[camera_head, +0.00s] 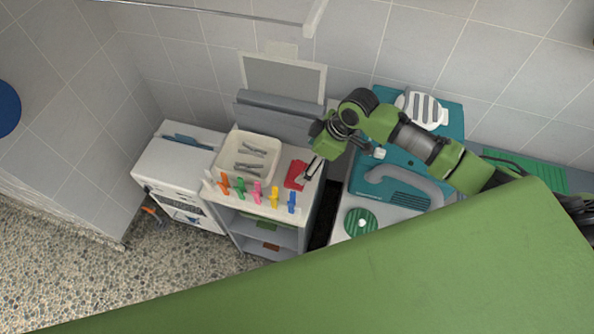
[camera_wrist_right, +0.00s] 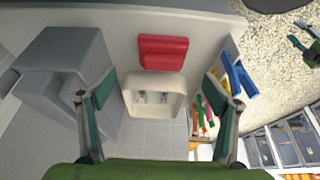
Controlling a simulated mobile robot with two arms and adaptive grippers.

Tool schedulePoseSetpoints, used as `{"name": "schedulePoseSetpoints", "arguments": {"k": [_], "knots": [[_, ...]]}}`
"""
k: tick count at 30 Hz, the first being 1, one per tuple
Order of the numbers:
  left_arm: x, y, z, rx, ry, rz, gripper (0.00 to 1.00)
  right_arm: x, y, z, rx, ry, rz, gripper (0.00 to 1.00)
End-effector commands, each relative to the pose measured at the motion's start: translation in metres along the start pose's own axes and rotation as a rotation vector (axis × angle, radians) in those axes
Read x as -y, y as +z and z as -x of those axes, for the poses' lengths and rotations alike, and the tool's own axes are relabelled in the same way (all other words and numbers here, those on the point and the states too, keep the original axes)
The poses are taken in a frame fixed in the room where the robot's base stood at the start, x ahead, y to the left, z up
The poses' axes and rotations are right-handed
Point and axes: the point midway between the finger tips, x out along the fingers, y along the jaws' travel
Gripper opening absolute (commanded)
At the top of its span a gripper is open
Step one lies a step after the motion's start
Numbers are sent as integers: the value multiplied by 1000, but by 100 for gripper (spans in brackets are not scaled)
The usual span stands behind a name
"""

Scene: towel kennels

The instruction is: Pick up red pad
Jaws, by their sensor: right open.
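The red pad (camera_head: 296,175) lies flat on the right part of the white cart top, beside the white tray. In the right wrist view the red pad (camera_wrist_right: 163,52) shows whole, above the gap between the fingers. My right gripper (camera_head: 310,172) reaches in over the cart from the right, beside the pad, and partly overlaps its right side in the head view. Its fingers (camera_wrist_right: 158,90) are spread wide with nothing between them. I cannot tell the exact height of the fingertips above the cart.
A white tray (camera_head: 222,172) with grey clips stands next to the pad. Several coloured clips (camera_head: 257,192) line the cart's front edge. A grey stepped block (camera_head: 262,118) stands behind. A teal-and-grey machine (camera_head: 376,183) is right of the cart, a white cabinet (camera_head: 165,160) left.

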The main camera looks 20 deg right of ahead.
Motion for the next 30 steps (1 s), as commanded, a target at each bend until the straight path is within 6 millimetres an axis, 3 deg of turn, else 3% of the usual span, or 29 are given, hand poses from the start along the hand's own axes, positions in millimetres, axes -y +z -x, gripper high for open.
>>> {"name": "schedulePoseSetpoints", "arguments": {"k": [6, 11, 15, 19, 30], "knots": [[3, 8, 2, 11, -3, -1, 40, 0, 0, -24, -1, 0, -1, 82], [5, -6, 7, -8, -5, -1, 40, 3, -1, -35, 1, -1, -2, 82], [6, -20, 15, -27, -7, -2, 40, 8, -2, -54, 1, -3, -2, 82], [6, -19, 15, -27, -6, -2, 40, 6, -1, -70, 1, 1, -2, 82], [1, -10, 15, -13, -1, -1, 40, 6, -1, -78, 0, 2, 0, 79]]}}
